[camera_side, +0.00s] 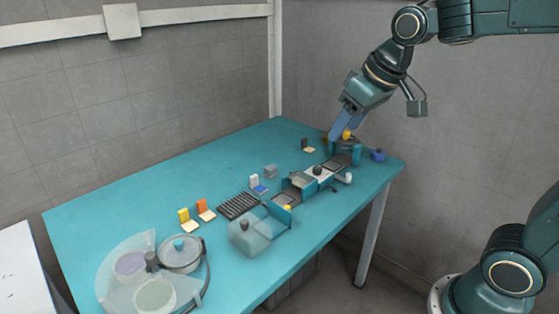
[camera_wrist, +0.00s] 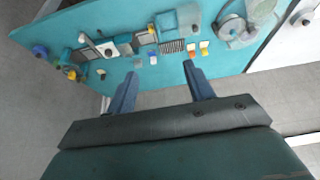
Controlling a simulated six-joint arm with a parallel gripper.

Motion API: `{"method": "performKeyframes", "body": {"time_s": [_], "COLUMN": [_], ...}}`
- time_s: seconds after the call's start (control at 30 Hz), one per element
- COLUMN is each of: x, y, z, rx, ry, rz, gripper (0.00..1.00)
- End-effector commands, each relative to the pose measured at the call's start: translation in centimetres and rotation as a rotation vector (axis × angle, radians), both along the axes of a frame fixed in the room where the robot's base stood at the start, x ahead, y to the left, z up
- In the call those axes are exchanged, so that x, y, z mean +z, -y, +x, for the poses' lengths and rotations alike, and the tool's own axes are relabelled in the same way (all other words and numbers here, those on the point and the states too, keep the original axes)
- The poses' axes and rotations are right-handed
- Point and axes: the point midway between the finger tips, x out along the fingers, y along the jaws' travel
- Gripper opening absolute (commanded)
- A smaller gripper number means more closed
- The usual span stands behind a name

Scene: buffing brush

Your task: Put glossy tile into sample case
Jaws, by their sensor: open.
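I cannot tell for sure which piece is the glossy tile. Small upright pieces stand on the table: a yellow one (camera_side: 184,215), an orange one (camera_side: 202,205), a white one (camera_side: 254,181) by a blue patch, and a dark one (camera_side: 304,143). The sample case is not certain either; a translucent teal box (camera_side: 250,236) with a dark knob stands near the front edge. My gripper (camera_side: 340,131) is over the far right end of the table, fingers pointing down. In the wrist view its two blue fingers (camera_wrist: 160,72) are spread with nothing between them.
A dark ribbed rack (camera_side: 238,206) and a row of teal and grey parts run along the teal table (camera_side: 110,205). Round dishes on a clear plate (camera_side: 126,262) fill the near left. A blue knobbed piece (camera_side: 378,155) sits at the right corner. The back left tabletop is clear.

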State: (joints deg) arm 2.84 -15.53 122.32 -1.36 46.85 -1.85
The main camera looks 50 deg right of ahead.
Motion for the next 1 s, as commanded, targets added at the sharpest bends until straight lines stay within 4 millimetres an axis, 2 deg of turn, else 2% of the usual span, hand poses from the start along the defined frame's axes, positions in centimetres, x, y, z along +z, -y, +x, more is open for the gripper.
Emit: {"method": "performKeyframes", "body": {"time_s": [0.1,0.47,0.77,1.0], "x": [-0.3,-2.9,-6.9,-11.4], "y": [0.4,2.0,3.6,5.0], "z": [3.2,12.2,19.3,24.3], "rx": [0.0,-0.001,0.0,-0.001], "ry": [-0.009,-0.027,-0.04,-0.052], "rz": [0.0,-0.001,0.0,0.003], "gripper": [0.53,0.53,0.53,0.53]}}
